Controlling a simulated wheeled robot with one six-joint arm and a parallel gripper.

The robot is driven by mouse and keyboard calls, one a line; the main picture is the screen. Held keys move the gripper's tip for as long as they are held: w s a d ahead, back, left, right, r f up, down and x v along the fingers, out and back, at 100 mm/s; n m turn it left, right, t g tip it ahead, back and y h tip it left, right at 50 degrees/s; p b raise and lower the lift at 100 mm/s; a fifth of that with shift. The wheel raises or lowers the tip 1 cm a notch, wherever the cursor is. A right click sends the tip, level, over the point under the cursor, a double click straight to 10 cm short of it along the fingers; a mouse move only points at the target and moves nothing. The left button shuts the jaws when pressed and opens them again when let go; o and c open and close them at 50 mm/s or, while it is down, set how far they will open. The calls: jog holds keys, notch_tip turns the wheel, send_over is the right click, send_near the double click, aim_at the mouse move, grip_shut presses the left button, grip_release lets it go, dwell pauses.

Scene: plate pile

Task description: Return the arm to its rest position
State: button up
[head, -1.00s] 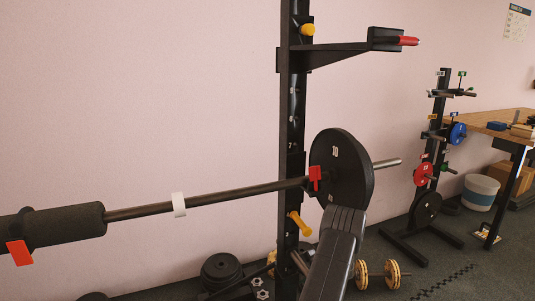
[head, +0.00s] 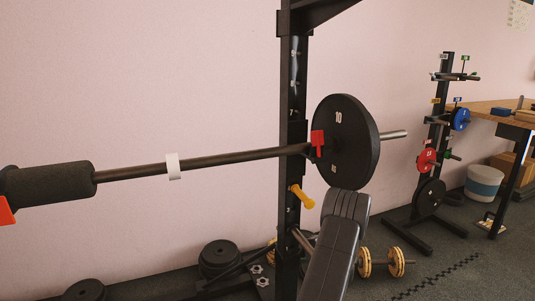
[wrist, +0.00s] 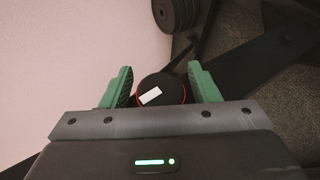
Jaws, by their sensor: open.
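My gripper (wrist: 160,70) shows in the wrist view with its two green fingers apart. Between the fingers, or just beyond them, is a round black thing (wrist: 172,84) with a red ring and a white label. I cannot tell its distance from the fingers, and its lower part is hidden by my gripper body. My arm and gripper do not show in the head view.
A barbell (head: 225,160) with a black plate (head: 352,125) crosses the head view at a black rack upright (head: 291,90). A bench (head: 335,250) stands below. A plate tree (head: 444,110) and wooden table (head: 490,107) are at right.

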jog(key=t+y+b, duration=0.1)
jog(key=b, duration=0.1)
jog(key=s+d+n+t+y+b, duration=0.1)
jog(key=t+b, duration=0.1)
jog(key=d+r+n+t+y+b, duration=0.1)
jog(key=t+y+b, duration=0.1)
jog(key=b, duration=0.1)
jog(key=shift+s+r, duration=0.1)
jog(key=shift+s, duration=0.2)
jog(key=shift+s+d, duration=0.25)
jog(key=shift+s, duration=0.1)
jog(key=shift+f, duration=0.2)
